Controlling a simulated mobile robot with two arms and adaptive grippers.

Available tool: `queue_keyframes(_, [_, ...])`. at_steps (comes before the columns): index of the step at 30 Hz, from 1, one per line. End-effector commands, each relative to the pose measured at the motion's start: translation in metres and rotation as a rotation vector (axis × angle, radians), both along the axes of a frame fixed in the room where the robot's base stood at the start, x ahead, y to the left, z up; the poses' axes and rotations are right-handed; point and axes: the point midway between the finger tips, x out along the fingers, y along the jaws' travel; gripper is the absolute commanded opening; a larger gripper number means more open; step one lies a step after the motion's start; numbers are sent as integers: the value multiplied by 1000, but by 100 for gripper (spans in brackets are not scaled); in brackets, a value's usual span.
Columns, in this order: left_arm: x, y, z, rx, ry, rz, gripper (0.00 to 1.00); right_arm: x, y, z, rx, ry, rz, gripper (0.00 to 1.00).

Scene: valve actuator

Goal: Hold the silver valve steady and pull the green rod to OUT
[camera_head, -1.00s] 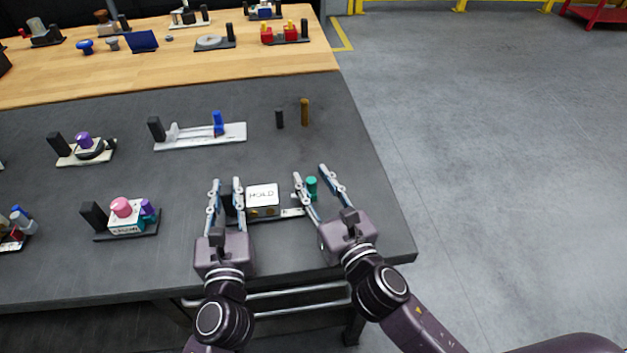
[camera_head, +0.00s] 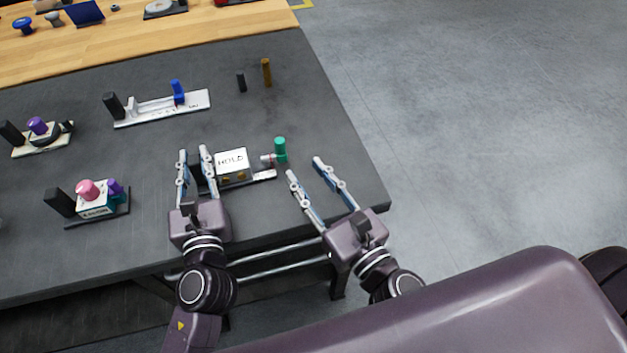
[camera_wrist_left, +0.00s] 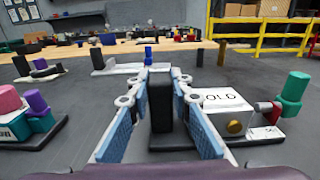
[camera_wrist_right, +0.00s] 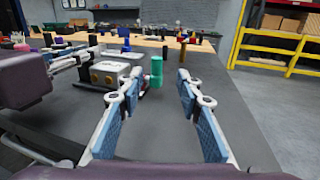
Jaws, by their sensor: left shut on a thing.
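The silver valve is a pale block with a HOLD label (camera_head: 232,160) on a base plate with a black post (camera_wrist_left: 160,105). My left gripper (camera_head: 194,152) is shut on the black post, which stands upright between its pads in the left wrist view. The green rod (camera_head: 280,149) stands upright at the right end of the valve, on a short silver stem with a red part. It also shows in the right wrist view (camera_wrist_right: 156,72). My right gripper (camera_head: 305,168) is open and empty, just right of the green rod and apart from it. Markings by the rod are too small to read.
A pink-and-purple knob device (camera_head: 97,200) stands left of the valve. A white slider plate with a blue peg (camera_head: 165,107) lies behind it. Black (camera_head: 241,82) and brown (camera_head: 267,73) pegs stand farther back. The table's right edge is close to my right gripper.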

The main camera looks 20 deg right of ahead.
Motion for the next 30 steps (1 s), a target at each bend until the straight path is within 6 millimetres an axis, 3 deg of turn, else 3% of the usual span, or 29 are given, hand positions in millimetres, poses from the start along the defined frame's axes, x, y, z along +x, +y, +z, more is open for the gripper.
queue_keyframes(6, [0,2,-5,2,10,6,0,-12,-3,-1,-1,2,0,33])
queue_keyframes(19, [0,2,-5,2,9,6,0,-14,-4,-1,-1,2,0,33])
queue_keyframes(20, [0,2,-5,2,9,6,20,-14,-4,-1,-1,2,0,33])
queue_keyframes(24, [0,2,-3,1,6,4,36,-14,-4,-1,-1,2,0,33])
queue_keyframes(30, [0,1,-1,1,3,2,40,-14,-4,-1,-1,2,1,33])
